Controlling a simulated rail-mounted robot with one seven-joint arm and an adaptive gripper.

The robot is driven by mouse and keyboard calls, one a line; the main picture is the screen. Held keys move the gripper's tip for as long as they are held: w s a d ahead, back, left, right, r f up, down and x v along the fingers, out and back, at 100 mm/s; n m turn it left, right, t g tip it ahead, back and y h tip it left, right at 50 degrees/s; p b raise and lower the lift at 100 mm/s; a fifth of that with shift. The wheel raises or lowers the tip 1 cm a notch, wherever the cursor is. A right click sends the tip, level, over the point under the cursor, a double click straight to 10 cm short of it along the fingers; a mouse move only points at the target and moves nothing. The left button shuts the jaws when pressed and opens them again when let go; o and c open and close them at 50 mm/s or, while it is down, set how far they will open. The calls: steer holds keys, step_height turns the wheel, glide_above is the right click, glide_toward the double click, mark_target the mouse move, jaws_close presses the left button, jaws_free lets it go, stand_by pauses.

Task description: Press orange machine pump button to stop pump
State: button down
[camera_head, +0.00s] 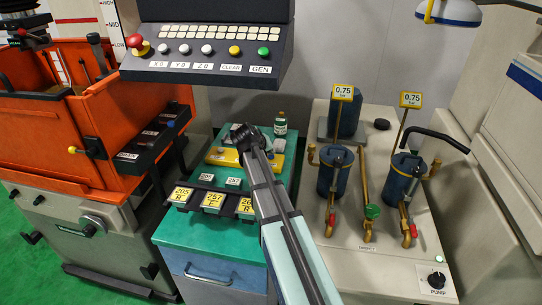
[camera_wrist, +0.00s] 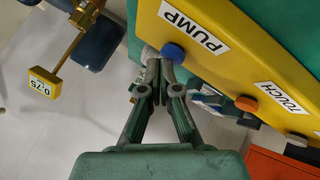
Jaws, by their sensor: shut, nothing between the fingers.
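A yellow panel (camera_wrist: 235,45) fills the upper right of the wrist view. It carries a blue button (camera_wrist: 173,51) beside a PUMP label (camera_wrist: 193,30), and an orange button (camera_wrist: 246,103) beside a TOUCH label (camera_wrist: 282,97). My gripper (camera_wrist: 158,66) is shut and empty. Its tips appear right beside the blue button; I cannot tell whether they touch it. In the head view my gripper (camera_head: 246,138) is above a yellow box (camera_head: 218,157) on the green-topped cabinet, its tips unclear. The orange machine (camera_head: 60,130) stands at the left.
A black control console (camera_head: 210,50) with a red stop knob overhangs the cabinet. Labelled blocks (camera_head: 213,201) sit in a dark rack at the cabinet's front. At right, a beige unit (camera_head: 330,270) carries blue filters, brass pipes and another PUMP knob (camera_head: 437,280). A small bottle (camera_head: 280,124) stands behind.

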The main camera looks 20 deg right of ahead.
steer(key=shift+r, duration=0.15)
steer(key=shift+r+p, duration=1.4)
steer(key=shift+r, duration=1.5)
